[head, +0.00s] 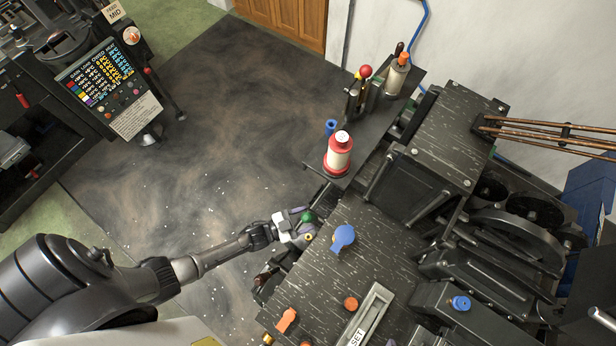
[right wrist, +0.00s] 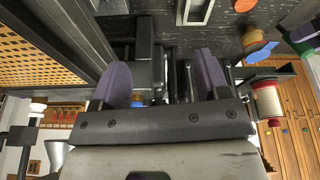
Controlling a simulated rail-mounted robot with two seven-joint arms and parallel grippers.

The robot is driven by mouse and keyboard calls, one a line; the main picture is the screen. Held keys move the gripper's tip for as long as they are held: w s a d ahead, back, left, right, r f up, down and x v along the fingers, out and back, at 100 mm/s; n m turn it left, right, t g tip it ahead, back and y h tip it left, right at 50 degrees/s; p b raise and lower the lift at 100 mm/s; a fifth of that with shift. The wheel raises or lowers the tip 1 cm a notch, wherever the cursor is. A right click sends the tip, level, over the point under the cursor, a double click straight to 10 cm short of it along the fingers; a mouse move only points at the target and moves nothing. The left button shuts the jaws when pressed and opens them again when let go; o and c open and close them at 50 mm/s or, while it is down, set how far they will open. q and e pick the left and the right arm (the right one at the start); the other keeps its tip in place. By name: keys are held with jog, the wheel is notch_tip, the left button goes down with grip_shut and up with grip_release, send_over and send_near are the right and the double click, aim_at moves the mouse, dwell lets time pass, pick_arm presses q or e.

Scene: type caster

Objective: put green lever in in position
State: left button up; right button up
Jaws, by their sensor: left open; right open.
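The green lever (head: 307,217) shows as a round green knob at the left edge of the dark machine in the head view. My left gripper (head: 296,226) is open at the knob, with its fingers close around or beside it. I cannot tell whether they touch it, and the lever's shaft is hidden. My right gripper (right wrist: 162,80) is open and empty in the right wrist view, its two purple-padded fingers wide apart. It cannot be made out in the head view.
A blue knob (head: 343,238) stands just right of my left gripper. Orange knobs (head: 351,303) and a labelled metal tray (head: 369,318) lie lower on the machine top. A red and white spool (head: 339,152) stands on the shelf above. Floor to the left is open.

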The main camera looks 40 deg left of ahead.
pick_arm(q)
jog(key=shift+w+d, duration=0.35)
jog(key=shift+w, duration=0.25)
jog(key=shift+c, duration=0.4)
grip_shut()
